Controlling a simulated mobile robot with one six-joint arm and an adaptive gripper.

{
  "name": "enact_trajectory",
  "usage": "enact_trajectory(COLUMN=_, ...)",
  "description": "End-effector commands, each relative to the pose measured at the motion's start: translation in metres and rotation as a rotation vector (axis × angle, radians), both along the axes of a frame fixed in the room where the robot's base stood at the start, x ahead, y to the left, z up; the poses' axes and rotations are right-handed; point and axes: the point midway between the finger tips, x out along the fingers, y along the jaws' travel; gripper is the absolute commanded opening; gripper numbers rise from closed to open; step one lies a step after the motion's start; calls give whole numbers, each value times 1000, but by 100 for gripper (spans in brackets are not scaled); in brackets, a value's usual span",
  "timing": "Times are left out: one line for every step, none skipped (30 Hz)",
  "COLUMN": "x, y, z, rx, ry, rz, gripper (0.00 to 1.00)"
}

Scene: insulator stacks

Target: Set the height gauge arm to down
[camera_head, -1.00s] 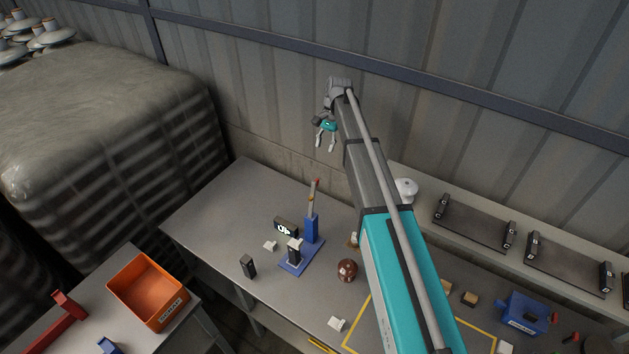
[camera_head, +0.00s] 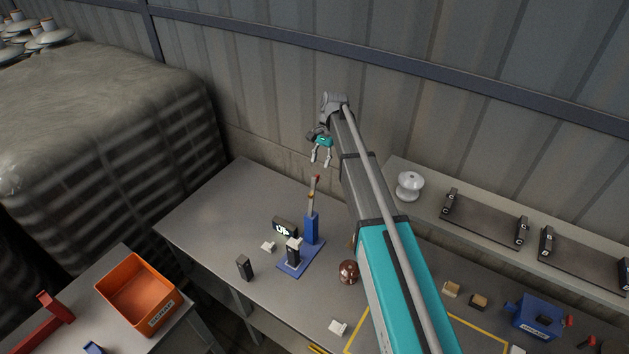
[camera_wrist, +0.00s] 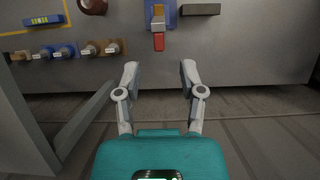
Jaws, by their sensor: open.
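The height gauge has a blue base (camera_head: 290,268) and a blue post (camera_head: 311,230) on the grey bench. Its arm (camera_head: 312,196) stands upright from the post with a red tip. A dark block with a white "UP" label (camera_head: 285,227) is beside it. My gripper (camera_head: 320,162) is open and empty, just above and beyond the red tip in the head view. In the wrist view, the red tip (camera_wrist: 158,42) lies ahead of and between my open fingertips (camera_wrist: 159,72), apart from them. The gauge's lower part is cut off there.
A brown insulator (camera_head: 348,272) and a small black block (camera_head: 244,268) stand on the bench near the gauge. A white insulator (camera_head: 409,186) is on the back shelf. An orange bin (camera_head: 128,290) is on the left table. The bench's left end is clear.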

Motion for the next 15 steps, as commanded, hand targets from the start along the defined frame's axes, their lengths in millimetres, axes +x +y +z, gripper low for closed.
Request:
enact_trajectory(x=-2, y=1, z=-8, rx=0, ry=0, rz=0, gripper=51)
enact_trajectory(x=-3, y=2, z=-10, rx=0, ry=0, rz=0, gripper=51)
enact_trajectory(x=-4, y=2, z=-13, rx=0, ry=0, rz=0, gripper=51)
enact_trajectory(x=-5, y=3, z=-16, rx=0, ry=0, rz=0, gripper=51)
enact_trajectory(x=-5, y=3, z=-18, rx=0, ry=0, rz=0, gripper=51)
enact_trajectory(x=-7, y=4, z=-21, rx=0, ry=0, rz=0, gripper=51)
enact_trajectory(x=-7, y=4, z=-23, rx=0, ry=0, rz=0, gripper=51)
enact_trajectory(x=-8, y=5, z=-26, rx=0, ry=0, rz=0, gripper=51)
enact_trajectory(x=-9, y=6, z=-29, rx=0, ry=0, rz=0, gripper=51)
enact_trajectory(x=-10, y=6, z=-31, rx=0, ry=0, rz=0, gripper=51)
enact_trajectory(x=-11, y=7, z=-33, rx=0, ry=0, rz=0, gripper=51)
enact_trajectory(x=-12, y=7, z=-36, rx=0, ry=0, rz=0, gripper=51)
enact_trajectory(x=-12, y=8, z=-38, rx=0, ry=0, rz=0, gripper=51)
enact_trajectory(x=-13, y=8, z=-40, rx=0, ry=0, rz=0, gripper=51)
enact_trajectory(x=-14, y=9, z=-43, rx=0, ry=0, rz=0, gripper=51)
